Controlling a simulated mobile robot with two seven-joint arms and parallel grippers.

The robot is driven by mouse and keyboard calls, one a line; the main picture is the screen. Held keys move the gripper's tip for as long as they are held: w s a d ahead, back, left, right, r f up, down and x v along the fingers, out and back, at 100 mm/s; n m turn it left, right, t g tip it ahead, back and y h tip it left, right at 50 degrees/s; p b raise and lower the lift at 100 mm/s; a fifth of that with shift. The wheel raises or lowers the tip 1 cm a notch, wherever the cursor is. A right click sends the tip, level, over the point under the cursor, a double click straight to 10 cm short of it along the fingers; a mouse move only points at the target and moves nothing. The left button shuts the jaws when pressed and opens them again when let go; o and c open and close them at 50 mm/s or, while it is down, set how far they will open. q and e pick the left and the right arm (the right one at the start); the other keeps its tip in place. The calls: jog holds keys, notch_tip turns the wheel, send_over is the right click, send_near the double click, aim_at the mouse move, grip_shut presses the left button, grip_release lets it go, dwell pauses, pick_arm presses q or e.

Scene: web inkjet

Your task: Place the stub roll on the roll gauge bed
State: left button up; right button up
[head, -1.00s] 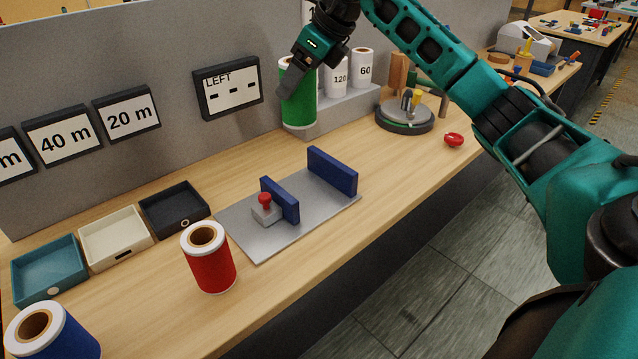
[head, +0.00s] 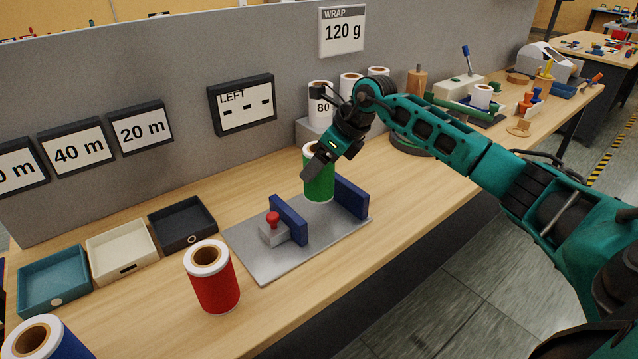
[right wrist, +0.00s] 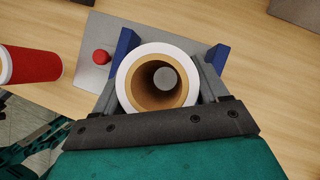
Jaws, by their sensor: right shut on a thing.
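The green stub roll (head: 320,182) is upright in my right gripper (head: 326,168). The right wrist view looks down its hollow core, with the roll (right wrist: 157,82) between both fingers. The roll gauge bed (head: 262,262) is a grey plate with two blue upright jaws, the near-left one (head: 289,220) and the far-right one (head: 350,197), and a red-knobbed clamp (head: 273,222). The roll is at the plate's far side, between the jaws or just behind that gap. I cannot tell whether its base touches the plate. My left gripper is not in view.
A red roll (head: 213,277) stands left of the plate, and a blue roll (head: 45,340) is at the near left corner. Teal (head: 55,287), cream (head: 122,250) and dark (head: 183,224) trays line the panel. White rolls (head: 320,103) stand on a grey step behind.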

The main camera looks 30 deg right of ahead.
aim_at(320, 180)
jog(key=shift+f, duration=2.7)
jog(key=shift+f, duration=0.15)
jog(key=o, duration=1.1)
jog(key=shift+o, duration=0.2)
jog(key=shift+d+r, duration=0.15)
jog(key=shift+r, duration=0.2)
jog(key=v, duration=1.1)
jog(key=shift+s+r, duration=0.2)
